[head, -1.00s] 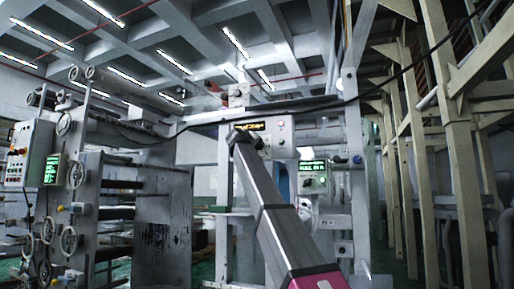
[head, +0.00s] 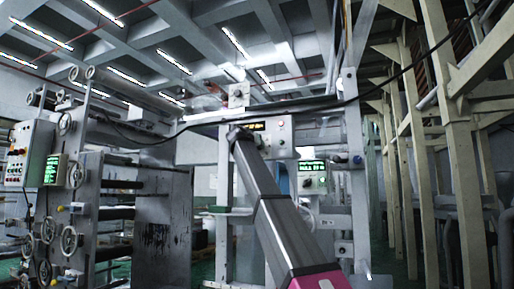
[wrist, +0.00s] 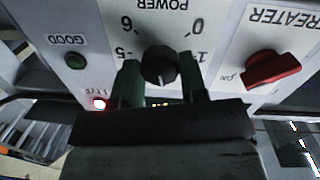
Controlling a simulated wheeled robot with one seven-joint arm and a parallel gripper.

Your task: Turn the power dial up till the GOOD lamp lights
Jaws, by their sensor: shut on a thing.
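The black power dial (wrist: 158,66) is in the middle of the wrist view, on a pale panel whose lettering appears upside down. A pale pointer line shows on its face. My gripper (wrist: 159,78) has one dark finger on each side of the dial and is shut on it. The GOOD lamp (wrist: 75,61) is a dark green, apparently unlit button to the left. In the head view, my gripper end (head: 237,133) is at the control panel (head: 282,138); my arm hides the dial there.
In the head view, a panel with a green display (head: 312,178) stands right of my arm. Roller machinery (head: 150,205) fills the left; beige posts (head: 450,150) the right.

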